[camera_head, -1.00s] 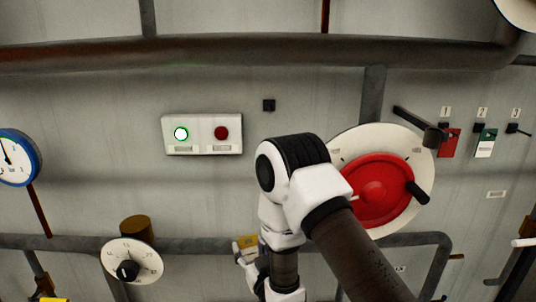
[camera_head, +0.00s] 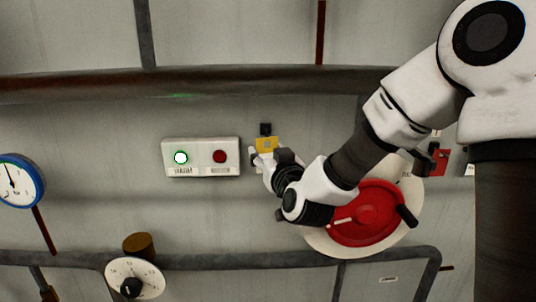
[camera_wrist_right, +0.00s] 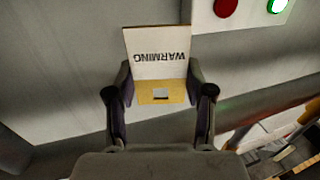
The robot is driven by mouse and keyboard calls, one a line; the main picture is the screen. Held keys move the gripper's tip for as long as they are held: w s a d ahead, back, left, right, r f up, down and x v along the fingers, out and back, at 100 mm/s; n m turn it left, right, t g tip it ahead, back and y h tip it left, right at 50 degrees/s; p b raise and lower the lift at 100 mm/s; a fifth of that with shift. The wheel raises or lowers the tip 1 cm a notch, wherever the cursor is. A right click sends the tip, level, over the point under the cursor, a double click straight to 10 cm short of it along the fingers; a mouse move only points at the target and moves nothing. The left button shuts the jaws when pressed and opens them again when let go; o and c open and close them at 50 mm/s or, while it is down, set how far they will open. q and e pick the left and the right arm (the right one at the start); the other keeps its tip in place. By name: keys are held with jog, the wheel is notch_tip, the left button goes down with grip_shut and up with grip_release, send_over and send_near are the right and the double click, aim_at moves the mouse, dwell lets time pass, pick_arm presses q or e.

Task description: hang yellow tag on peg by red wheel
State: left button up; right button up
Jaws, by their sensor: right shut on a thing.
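The yellow tag (camera_head: 267,145) is in my right gripper (camera_head: 262,156), just below the small black peg (camera_head: 265,129) on the wall in the head view. I cannot tell whether tag and peg touch. The peg does not show there. The red wheel (camera_head: 375,228) is on its pale disc right of the peg, partly covered by my right arm. My left gripper is out of view.
A white button box (camera_head: 200,170) with a lit green button and a red one is left of the tag. A thick pipe (camera_head: 200,82) runs across above. A gauge (camera_head: 12,182) and a dial (camera_head: 145,272) are at left. A red tag (camera_head: 440,160) hangs at right.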

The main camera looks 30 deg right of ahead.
jog(key=shift+w+d, duration=0.35)
jog(key=shift+w, duration=0.05)
jog(key=w+d, duration=0.2)
jog(key=w, duration=0.1)
jog(key=w+d+p, duration=0.1)
jog(key=w, duration=0.1)
jog(key=shift+f, duration=0.3)
jog(key=shift+w+d, duration=0.15)
jog(key=shift+w, duration=0.15)
jog(key=o, duration=1.2)
jog(key=shift+o, duration=0.2)
jog(key=shift+s, duration=0.15)
